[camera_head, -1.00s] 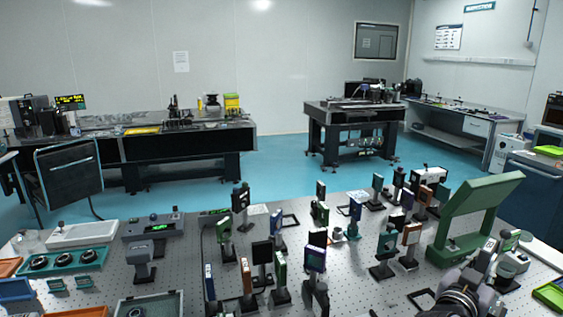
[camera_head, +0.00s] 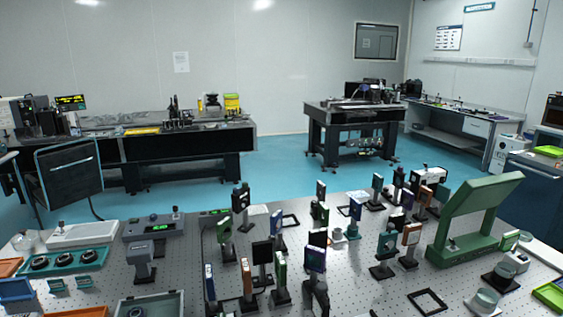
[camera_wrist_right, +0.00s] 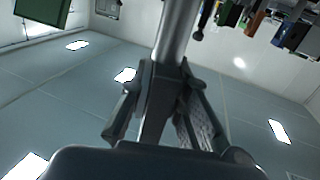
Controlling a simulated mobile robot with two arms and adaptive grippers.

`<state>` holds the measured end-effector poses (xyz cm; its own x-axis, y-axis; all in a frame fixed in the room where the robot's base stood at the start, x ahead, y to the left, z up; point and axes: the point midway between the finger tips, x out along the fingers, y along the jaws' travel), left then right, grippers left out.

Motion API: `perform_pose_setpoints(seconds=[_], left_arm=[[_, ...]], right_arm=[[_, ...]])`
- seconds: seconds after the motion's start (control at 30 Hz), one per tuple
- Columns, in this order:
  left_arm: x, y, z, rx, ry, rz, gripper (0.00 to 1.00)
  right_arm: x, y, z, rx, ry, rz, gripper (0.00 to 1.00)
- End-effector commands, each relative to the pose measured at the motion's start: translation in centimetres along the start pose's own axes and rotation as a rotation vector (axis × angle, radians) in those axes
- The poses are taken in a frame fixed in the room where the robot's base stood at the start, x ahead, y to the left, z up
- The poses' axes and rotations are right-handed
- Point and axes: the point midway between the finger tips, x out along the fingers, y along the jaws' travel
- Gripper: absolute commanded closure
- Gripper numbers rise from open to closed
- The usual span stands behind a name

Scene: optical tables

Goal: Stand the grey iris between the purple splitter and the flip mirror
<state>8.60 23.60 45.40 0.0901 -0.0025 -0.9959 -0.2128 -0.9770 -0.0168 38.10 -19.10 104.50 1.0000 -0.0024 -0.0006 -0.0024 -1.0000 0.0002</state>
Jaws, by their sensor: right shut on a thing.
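In the right wrist view my right gripper (camera_wrist_right: 168,88) is shut on a smooth grey post-like piece (camera_wrist_right: 177,30), which runs up out of the picture. I cannot tell for certain that it is the grey iris, as its far end is out of frame. In the head view a mount with a purple face (camera_head: 315,258), which looks like the purple splitter, stands upright at the front middle of the perforated table. I cannot tell which of the several upright mounts is the flip mirror.
Several upright mounts crowd the middle of the perforated table (camera_head: 355,290). A large green angled frame (camera_head: 472,218) stands at the right. A flat black square frame (camera_head: 427,301) lies at the front right, near a round grey piece on a dark base (camera_head: 486,298).

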Motion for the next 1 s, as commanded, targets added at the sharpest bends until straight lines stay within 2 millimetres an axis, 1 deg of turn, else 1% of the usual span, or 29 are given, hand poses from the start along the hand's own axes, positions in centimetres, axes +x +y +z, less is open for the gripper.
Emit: perform_pose_setpoints(seconds=[0.03, 0.07, 0.17, 0.4, 0.5, 0.6, 0.7, 1.0], left_arm=[[0.8, 0.0, 0.0, 0.0, 0.001, 0.0, 0.6], [1.5, 0.0, 0.0, 0.0, 0.002, 0.0, 0.6], [3.1, 0.1, 0.1, 0.0, 0.002, 0.0, 0.6], [7.4, 0.1, 0.5, 0.0, 0.002, 0.0, 0.6], [8.8, 0.1, 0.6, 0.0, 0.002, 0.0, 0.6], [9.6, 0.2, 0.7, 0.001, 0.002, 0.0, 0.6], [10.0, 0.2, 0.8, 0.001, 0.002, 0.0, 0.6], [9.9, 0.2, 0.8, 0.001, 0.001, 0.0, 0.6]], right_arm=[[-0.3, -0.2, 0.8, -0.001, 0.002, -0.009, 1.0], [-0.2, -0.2, 1.4, -0.001, 0.004, -0.006, 1.0], [-0.1, -0.1, 3.0, 0.0, 0.004, -0.005, 1.0], [-0.1, -0.1, 7.3, 0.0, 0.004, -0.003, 1.0], [-0.1, -0.1, 8.7, 0.0, 0.004, -0.003, 1.0], [-0.1, -0.1, 9.5, 0.0, 0.005, -0.002, 1.0], [-0.1, -0.1, 9.9, -0.001, 0.005, -0.003, 1.0], [0.0, -0.2, 9.8, -0.003, 0.006, -0.007, 1.0]])
